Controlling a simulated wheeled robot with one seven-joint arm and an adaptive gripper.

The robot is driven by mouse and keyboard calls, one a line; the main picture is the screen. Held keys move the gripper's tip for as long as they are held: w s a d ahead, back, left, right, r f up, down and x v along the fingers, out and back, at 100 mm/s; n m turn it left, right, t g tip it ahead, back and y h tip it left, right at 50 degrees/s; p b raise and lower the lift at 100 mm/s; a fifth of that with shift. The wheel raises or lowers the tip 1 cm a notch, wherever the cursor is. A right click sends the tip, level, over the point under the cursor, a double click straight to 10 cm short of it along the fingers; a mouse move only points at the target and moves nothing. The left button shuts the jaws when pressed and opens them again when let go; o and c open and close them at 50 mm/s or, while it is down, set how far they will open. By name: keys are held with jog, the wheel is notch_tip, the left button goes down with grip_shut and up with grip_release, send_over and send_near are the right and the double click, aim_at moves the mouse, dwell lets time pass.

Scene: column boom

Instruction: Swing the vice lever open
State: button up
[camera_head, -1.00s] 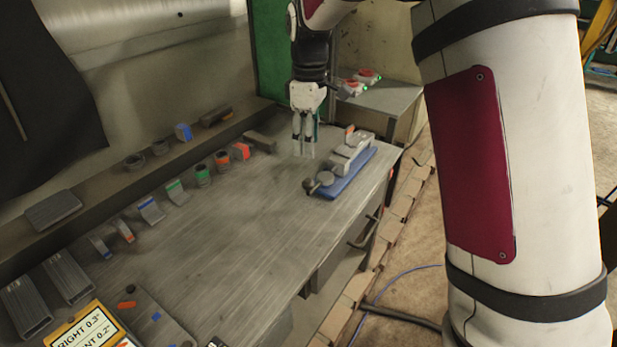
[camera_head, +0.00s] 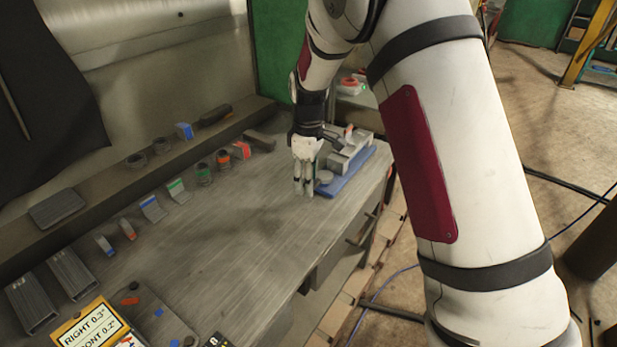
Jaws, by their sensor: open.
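The vice (camera_head: 352,158) is a grey block on a blue base plate (camera_head: 347,183) near the right edge of the workbench. A round grey knob (camera_head: 325,176) sits at its near end, and it appears to belong to the lever; most of the lever is hidden or too small to make out. My gripper (camera_head: 303,190) points down just left of the knob, low over the bench, with its fingers open and empty. I cannot tell whether a finger touches the lever.
The workbench (camera_head: 220,240) is clear in its middle. Several small coloured-marked blocks and rings, such as a green-marked ring (camera_head: 205,174), stand along its left side. A raised ledge (camera_head: 100,205) runs behind them. A yellow sign (camera_head: 92,328) lies at the front left.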

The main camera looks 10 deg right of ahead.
grip_shut()
jog(key=s+d+n, duration=0.1)
jog(key=n, duration=0.1)
jog(key=s+d+n, duration=0.1)
jog(key=d+n, duration=0.1)
jog(key=shift+n, duration=0.3)
jog(key=d+n, duration=0.1)
jog(key=n, duration=0.1)
jog(key=d+n, duration=0.1)
jog(key=shift+s+d+r+n, duration=0.1)
jog(key=shift+s+d+n, duration=0.2)
jog(key=shift+n, duration=0.1)
jog(key=d+n, duration=0.1)
jog(key=d+n+p, duration=0.1)
jog(key=n, duration=0.1)
jog(key=d+n, duration=0.1)
jog(key=shift+w+d, duration=0.15)
jog(key=shift+w, duration=0.1)
jog(key=n, duration=0.1)
jog(key=d+n, duration=0.1)
jog(key=shift+w+d+n+p, duration=0.3)
jog(key=shift+w+n+p, duration=0.1)
jog(key=shift+w+d+n, duration=0.6)
jog(key=shift+d+n, duration=0.15)
jog(key=shift+n, duration=0.55)
jog(key=shift+d, duration=0.1)
